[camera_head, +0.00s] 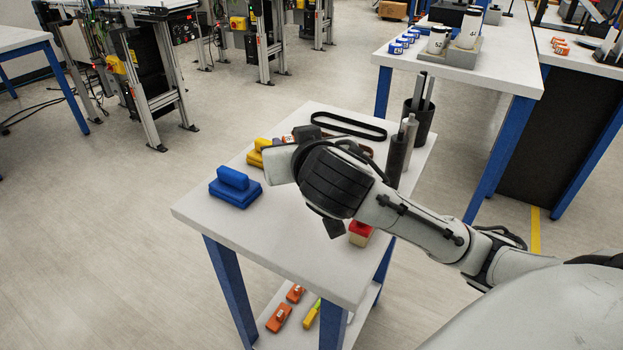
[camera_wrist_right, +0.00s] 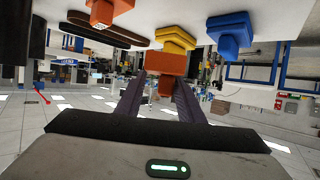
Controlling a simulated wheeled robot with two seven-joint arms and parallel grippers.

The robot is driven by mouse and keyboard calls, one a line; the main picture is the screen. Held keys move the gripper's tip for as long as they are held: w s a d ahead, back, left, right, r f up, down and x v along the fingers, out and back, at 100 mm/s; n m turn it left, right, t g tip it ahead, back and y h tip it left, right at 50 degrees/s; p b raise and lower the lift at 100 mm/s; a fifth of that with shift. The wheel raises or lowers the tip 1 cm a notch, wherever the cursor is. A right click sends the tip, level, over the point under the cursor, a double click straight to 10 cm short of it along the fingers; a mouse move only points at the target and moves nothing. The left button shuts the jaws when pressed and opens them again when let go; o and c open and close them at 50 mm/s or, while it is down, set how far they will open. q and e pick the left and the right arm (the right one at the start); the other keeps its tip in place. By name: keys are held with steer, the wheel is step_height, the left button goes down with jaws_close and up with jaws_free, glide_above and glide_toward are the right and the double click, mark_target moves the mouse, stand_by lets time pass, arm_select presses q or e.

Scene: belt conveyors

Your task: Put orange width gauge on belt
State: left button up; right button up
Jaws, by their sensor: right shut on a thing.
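The orange width gauge (camera_wrist_right: 165,63) is a block with a narrower grip. In the right wrist view, which is upside down, the fingers of my right gripper (camera_wrist_right: 164,86) are closed on its grip. The gauge appears held above the table top, though I cannot tell how high. In the head view my right wrist hides the fingers and most or all of the gauge. A blue gauge (camera_head: 234,187) and a yellow gauge (camera_head: 256,153) stand on the white table (camera_head: 300,262). They also show in the wrist view. My left gripper is not in view.
A black belt loop (camera_head: 348,125), dark cylinders (camera_head: 397,160) and a red-topped block (camera_head: 360,230) are on the table. Orange pieces (camera_head: 279,318) lie on its lower shelf. Conveyor frames (camera_head: 150,85) stand at the back left. Open floor lies left of the table.

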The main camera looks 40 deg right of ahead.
step_height(320, 180, down, 8)
steer(key=shift+b, duration=0.65)
steer(key=shift+f, duration=0.1)
steer(key=o, duration=1.1)
